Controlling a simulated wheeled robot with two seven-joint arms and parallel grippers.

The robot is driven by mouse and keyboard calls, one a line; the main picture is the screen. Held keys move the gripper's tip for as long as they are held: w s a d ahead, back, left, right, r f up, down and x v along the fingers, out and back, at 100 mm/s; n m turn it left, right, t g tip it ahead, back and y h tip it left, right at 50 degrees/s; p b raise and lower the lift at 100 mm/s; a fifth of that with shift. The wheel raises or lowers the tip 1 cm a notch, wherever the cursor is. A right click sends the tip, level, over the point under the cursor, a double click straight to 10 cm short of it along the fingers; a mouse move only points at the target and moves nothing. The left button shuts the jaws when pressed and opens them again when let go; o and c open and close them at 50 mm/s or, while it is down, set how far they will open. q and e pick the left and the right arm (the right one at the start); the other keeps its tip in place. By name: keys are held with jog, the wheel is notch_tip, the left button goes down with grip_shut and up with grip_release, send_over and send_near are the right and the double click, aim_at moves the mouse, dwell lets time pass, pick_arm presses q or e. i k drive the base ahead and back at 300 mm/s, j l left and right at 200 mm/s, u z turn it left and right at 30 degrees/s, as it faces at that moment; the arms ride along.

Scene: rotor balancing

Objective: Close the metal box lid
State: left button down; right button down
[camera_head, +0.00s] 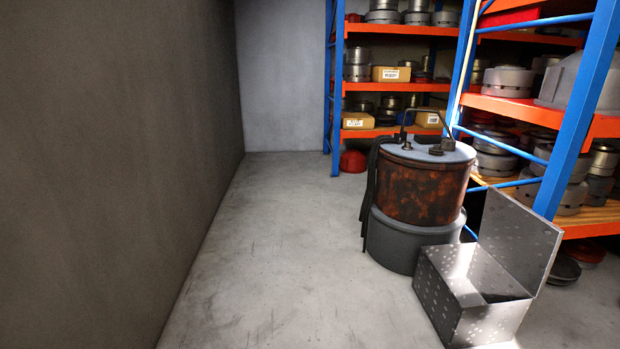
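The metal box (459,302) sits on the concrete floor at the lower right. It is silver with dotted perforations along its sides. Its lid (518,240) stands open, tilted up and leaning back to the right. The inside of the box is partly lit and looks empty, though part of it is in dark shadow. Neither of my grippers shows in the head view.
A rusty drum (422,190) on a grey round base (405,242) stands right behind the box. Blue and orange shelves (540,112) with metal parts and cartons line the right. A dark wall (110,160) runs along the left. The floor (290,260) between is clear.

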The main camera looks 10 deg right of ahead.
aim_at(523, 242)
jog(key=i+z, duration=0.15)
jog(key=i, duration=0.5)
jog(key=i+z, duration=0.2)
jog(key=i, duration=0.5)
jog(key=i+j+z, duration=0.15)
jog(key=i, duration=0.5)
jog(key=i+l+z, duration=0.15)
jog(key=i+z, duration=0.75)
jog(key=i+j+z, duration=0.2)
jog(key=i+z, duration=0.2)
jog(key=i, duration=0.1)
